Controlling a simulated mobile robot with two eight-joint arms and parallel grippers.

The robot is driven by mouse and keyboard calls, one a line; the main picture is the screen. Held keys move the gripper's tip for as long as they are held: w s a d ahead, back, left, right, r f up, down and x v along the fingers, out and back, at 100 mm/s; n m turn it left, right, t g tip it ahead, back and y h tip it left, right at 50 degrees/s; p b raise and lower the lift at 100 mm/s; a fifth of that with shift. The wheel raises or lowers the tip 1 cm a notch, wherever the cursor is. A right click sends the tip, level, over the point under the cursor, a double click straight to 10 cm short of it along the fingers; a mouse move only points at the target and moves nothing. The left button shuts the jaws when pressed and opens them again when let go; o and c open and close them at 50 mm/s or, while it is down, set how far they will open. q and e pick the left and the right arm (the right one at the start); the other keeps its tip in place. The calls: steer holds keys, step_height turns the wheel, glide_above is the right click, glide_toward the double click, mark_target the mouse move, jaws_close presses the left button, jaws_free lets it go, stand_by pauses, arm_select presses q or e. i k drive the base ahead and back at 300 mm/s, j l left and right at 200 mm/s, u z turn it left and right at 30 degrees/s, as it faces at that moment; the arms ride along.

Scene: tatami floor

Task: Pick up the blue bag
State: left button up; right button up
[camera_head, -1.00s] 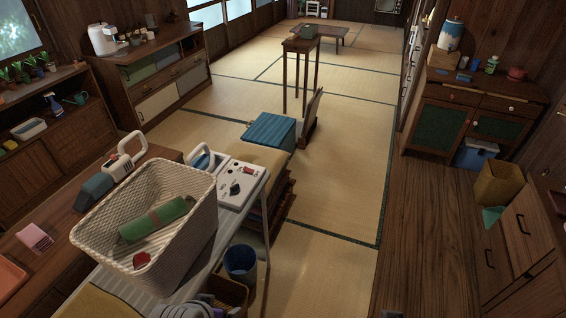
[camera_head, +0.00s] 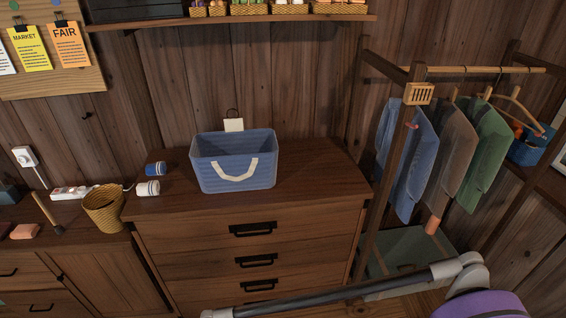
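The blue bag (camera_head: 236,178) is an open-topped, boxy tote with a white rope handle hanging on its front. It stands upright on top of a dark wooden chest of drawers (camera_head: 310,165), near the middle of the view. Its inside is dark and no contents can be made out. A small white tag with a dark loop (camera_head: 233,124) shows just behind its back rim. Neither of my grippers is in view.
Blue and white rolls (camera_head: 147,188) lie left of the bag, beside a woven basket (camera_head: 104,209). A clothes rack with hanging garments (camera_head: 445,150) stands right. A grey tube (camera_head: 345,291) and a purple object cross the lower foreground. The chest's right top is clear.

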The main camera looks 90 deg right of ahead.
mark_target(236, 158)
steer(key=z, duration=2.65)
steer(key=i+j, duration=0.1)
steer(key=i+u, duration=0.2)
steer(key=u, duration=0.25)
steer(key=i+u, duration=0.25)
steer(key=u, duration=0.15)
